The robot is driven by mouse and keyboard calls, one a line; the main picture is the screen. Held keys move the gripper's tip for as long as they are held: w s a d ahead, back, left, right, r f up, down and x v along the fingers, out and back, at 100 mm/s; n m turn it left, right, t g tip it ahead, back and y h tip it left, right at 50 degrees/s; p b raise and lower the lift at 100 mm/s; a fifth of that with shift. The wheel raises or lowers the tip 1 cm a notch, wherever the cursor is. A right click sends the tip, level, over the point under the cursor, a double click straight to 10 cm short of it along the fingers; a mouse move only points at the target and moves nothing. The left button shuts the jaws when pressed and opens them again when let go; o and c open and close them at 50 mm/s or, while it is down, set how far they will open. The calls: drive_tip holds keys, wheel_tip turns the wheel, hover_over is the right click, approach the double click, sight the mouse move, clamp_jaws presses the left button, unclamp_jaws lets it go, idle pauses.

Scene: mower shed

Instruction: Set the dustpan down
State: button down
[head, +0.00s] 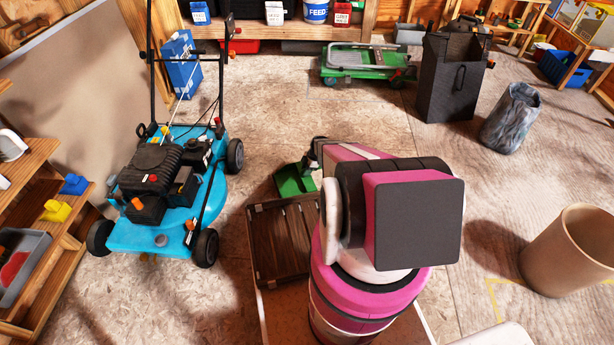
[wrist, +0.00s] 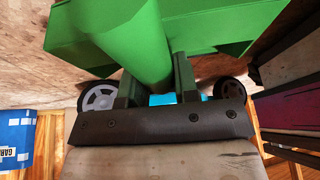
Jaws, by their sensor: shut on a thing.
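The green dustpan (head: 293,181) shows in the head view, just left of my pink and black arm. My gripper (wrist: 155,82) is shut on the dustpan's thick handle, which runs between the two fingers in the wrist view. The broad green pan (wrist: 200,22) fills the top of the wrist view. In the head view my gripper is mostly hidden behind my arm. I cannot tell whether the pan touches the floor.
A dark slatted wooden crate (head: 283,242) lies just below the dustpan in the picture. A blue mower (head: 165,190) stands to the left. A green cart (head: 365,63), a black bin (head: 450,80), a grey bin (head: 511,118) and a tan bin (head: 572,250) stand around. Floor beyond the dustpan is clear.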

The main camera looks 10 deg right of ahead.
drive_tip(key=shift+w+d+f, duration=0.25)
drive_tip(key=shift+d+f, duration=0.05)
drive_tip(key=shift+f, duration=1.95)
drive_tip(key=c, duration=0.9)
unclamp_jaws()
drive_tip(key=shift+o, duration=0.2)
drive_tip(key=shift+r, duration=0.1)
